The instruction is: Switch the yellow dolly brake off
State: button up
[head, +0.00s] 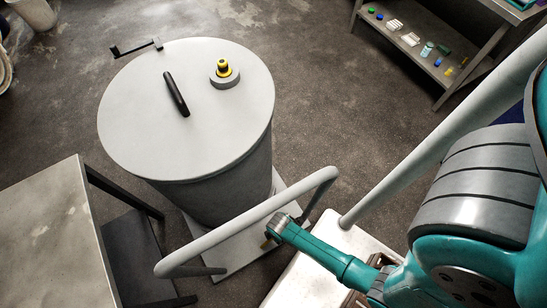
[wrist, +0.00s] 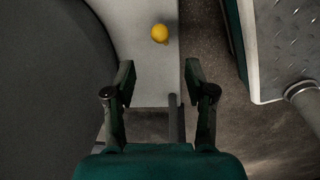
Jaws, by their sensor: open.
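The yellow brake knob (wrist: 160,33) is a round ball over the pale dolly deck (wrist: 146,72) in the wrist view. My gripper (wrist: 160,80) is open and empty in the wrist view, its two dark fingers apart on either side of the knob's line. The knob is beyond the fingertips and not between them. In the head view the dolly deck (head: 232,257) shows under a large grey lidded vessel (head: 215,187). My fingers are not clear there. A small yellowish spot shows beside my wrist, too small to tell as the knob.
The dark curved vessel side (wrist: 45,80) is close on the left in the wrist view. A grey tubular rail (head: 240,220) crosses near my wrist. A grey table (head: 55,235) stands left, and a shelf unit (head: 430,60) with small items stands at the back right.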

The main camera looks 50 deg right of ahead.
jog(key=shift+w+f+n+g, duration=0.4)
jog(key=shift+w+f+n, duration=0.1)
jog(key=shift+f, duration=0.05)
send_near(268, 242)
jog(key=shift+s+d+f, duration=0.15)
jog(key=shift+d+f, duration=0.35)
jog(key=shift+f, duration=0.35)
jog(key=shift+s+d+f, duration=0.15)
jog(key=shift+d+f, duration=0.4)
jog(key=shift+f, duration=0.35)
jog(key=shift+s+d+f, duration=0.15)
jog(key=shift+d+f, duration=0.35)
jog(key=shift+f, duration=0.35)
grip_shut()
